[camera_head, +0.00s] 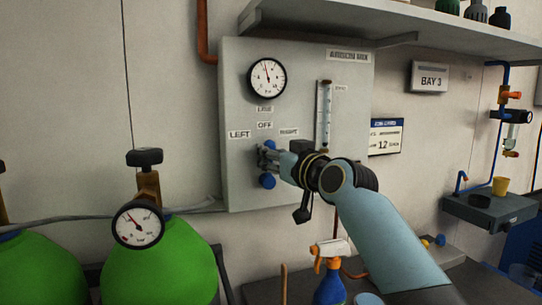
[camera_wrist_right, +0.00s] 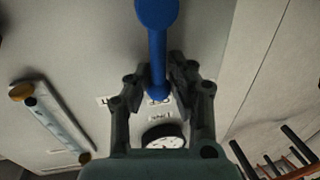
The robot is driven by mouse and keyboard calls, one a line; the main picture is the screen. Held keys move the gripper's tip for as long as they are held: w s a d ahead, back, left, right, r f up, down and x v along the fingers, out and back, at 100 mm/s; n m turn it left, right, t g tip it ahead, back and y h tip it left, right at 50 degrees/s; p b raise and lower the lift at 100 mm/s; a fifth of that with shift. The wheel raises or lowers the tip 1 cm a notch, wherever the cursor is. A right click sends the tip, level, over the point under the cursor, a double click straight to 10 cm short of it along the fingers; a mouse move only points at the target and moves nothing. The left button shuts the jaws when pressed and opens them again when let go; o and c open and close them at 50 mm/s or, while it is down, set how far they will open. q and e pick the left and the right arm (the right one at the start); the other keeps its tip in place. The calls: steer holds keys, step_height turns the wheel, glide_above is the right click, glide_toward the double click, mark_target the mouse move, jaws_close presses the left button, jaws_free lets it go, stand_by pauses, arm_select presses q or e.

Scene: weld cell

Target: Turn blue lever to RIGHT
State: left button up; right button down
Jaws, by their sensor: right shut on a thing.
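The blue lever (camera_head: 267,181) is on the grey wall panel (camera_head: 240,90), below the labels LEFT, OFF and RIGHT. In the head view only parts of it show, as my right gripper (camera_head: 268,160) covers its middle. In the right wrist view the blue lever (camera_wrist_right: 157,45) runs from its thick rounded end down between the fingers, its narrow end at the OFF label. My right gripper (camera_wrist_right: 160,88) is shut on the lever, one finger on each side. My left gripper is not in view.
A round gauge (camera_head: 267,78) and a flow tube (camera_head: 325,115) are on the panel above the lever. A green cylinder (camera_head: 160,265) with its own gauge (camera_head: 138,223) stands at the lower left. A blue spray bottle (camera_head: 329,284) stands below my right arm. A shelf (camera_head: 400,30) overhangs the panel.

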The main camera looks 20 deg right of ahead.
steer(key=shift+d, duration=0.1)
steer(key=d+m, duration=0.1)
steer(key=m, duration=0.2)
steer(key=d+f+m+t+b, duration=0.1)
steer(key=m, duration=0.2)
steer(key=d+f+m, duration=0.1)
steer(key=d+m, duration=0.1)
steer(key=m, duration=0.1)
steer(key=shift+m+t+h+b, duration=0.3)
steer(key=shift+t+b, duration=0.05)
steer(key=shift+t, duration=0.05)
steer(key=shift+f, duration=0.1)
steer(key=c, duration=1.7)
jaws_free()
steer(key=o, duration=0.4)
steer(key=shift+w+d, duration=0.1)
steer(key=shift+d, duration=0.15)
